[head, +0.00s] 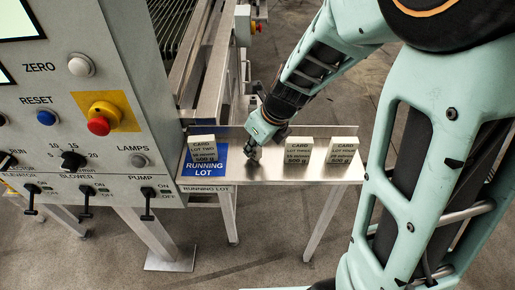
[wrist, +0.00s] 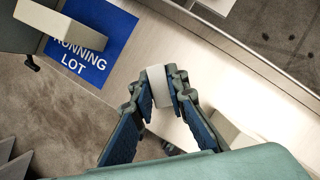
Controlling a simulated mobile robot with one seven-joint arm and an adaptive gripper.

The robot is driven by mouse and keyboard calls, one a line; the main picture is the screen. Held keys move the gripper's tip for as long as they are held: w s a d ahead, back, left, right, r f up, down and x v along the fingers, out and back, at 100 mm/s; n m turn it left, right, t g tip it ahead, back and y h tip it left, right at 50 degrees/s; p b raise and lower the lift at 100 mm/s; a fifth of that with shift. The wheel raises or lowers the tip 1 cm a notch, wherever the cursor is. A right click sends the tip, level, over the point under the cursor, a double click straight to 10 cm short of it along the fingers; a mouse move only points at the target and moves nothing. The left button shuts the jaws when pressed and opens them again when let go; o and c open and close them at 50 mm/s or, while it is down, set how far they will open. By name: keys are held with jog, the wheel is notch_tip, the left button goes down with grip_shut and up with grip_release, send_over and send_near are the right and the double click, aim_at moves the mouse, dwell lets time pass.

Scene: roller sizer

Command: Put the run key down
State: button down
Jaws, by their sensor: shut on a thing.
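My gripper (head: 254,152) is low over the metal shelf, between the card on the blue patch and the two cards at right. In the wrist view its fingers (wrist: 160,88) are shut on a small pale piece, the run key (wrist: 157,84) as far as I can tell. It is narrower than the cards, and no lettering shows on it. In the head view the fingers hide most of it. I cannot tell whether it touches the shelf (head: 270,173).
The lot two card (head: 203,149) stands on the blue running lot patch (head: 205,170). Two more cards (head: 298,150) (head: 342,150) stand at right. The control panel (head: 80,110), with a red button (head: 99,126), is at left. A low back edge runs behind the shelf.

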jog(key=shift+a, duration=0.1)
jog(key=shift+f, duration=0.15)
jog(key=c, duration=1.9)
grip_release()
jog(key=shift+r+p, duration=0.3)
jog(key=shift+r, duration=0.05)
jog(key=p+v, duration=1)
jog(key=v, duration=0.1)
jog(key=shift+r, duration=0.3)
